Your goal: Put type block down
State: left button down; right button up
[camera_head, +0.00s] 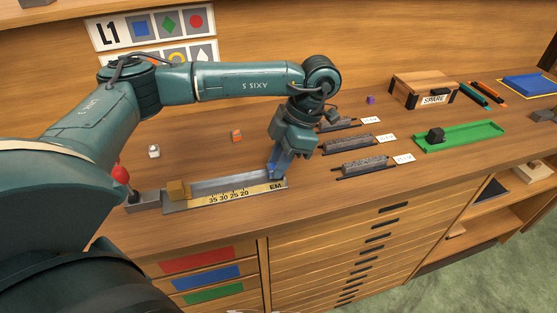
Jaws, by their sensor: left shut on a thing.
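My left gripper (277,173) points down at the right end of a long metal channel (232,186) with a yellow scale marked EM. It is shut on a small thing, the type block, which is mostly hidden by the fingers. I cannot tell whether the block touches the channel floor. My right gripper is not in view.
Several racks of grey type (366,167) lie to the right.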

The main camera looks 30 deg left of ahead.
pick_arm(q)
jog(key=shift+s+f, duration=0.1)
jog(key=shift+f, duration=0.15)
jog(key=c, duration=1.2)
grip_release()
jog(key=shift+s+f, duration=0.1)
jog(key=shift+c, duration=0.2)
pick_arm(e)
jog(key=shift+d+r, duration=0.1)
pick_arm(q)
jog(key=shift+r+p, duration=0.4)
jog(key=p+v, duration=0.1)
jog(key=v, duration=1.1)
jog(key=shift+w+r, duration=0.25)
jog(key=shift+r, duration=0.05)
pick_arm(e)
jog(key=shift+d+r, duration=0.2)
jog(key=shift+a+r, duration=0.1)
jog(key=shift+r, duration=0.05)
